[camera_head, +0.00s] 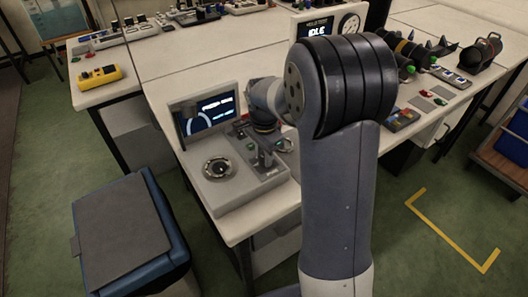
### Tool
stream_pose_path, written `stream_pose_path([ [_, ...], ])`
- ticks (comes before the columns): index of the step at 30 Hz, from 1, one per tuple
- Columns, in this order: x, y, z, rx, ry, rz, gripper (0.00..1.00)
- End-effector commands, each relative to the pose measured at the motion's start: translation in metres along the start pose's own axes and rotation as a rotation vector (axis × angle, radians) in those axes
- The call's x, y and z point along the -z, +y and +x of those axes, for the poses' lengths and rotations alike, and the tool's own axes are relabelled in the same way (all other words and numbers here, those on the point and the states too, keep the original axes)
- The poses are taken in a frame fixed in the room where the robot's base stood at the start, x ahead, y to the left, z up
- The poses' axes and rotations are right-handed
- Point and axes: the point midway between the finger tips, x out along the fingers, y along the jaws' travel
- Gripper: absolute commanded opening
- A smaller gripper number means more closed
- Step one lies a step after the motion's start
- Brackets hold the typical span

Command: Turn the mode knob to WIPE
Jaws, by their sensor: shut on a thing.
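A grey console (243,193) stands on the front bench, with a tilted screen (208,112) at its back left. Its top carries a round dark port with a light ring (217,168) and a green button (251,147). My gripper (264,155) reaches down over the right part of the console top, its fingers close to the surface. It is shut on a small part there, apparently the mode knob, which the fingers and my arm hide. The knob's pointer and mode labels cannot be read.
A second screen reading IDLE (317,30) stands behind my arm. A yellow meter (100,76) lies on the left bench. A blue bin with a dark lid (124,232) stands at the lower left. Dark tools and small parts lie on the right bench. Green floor is open at right.

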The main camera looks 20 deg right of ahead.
Motion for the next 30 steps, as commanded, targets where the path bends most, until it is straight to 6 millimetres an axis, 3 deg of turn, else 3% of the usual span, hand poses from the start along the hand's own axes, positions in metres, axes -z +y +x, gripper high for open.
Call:
stream_pose_path([
  [12,0.0007,-0.0001,-0.001,0.002,0.002,0.23,0.04],
  [30,0.0009,-0.0002,-0.0006,0.002,0.003,0.278,0.04],
])
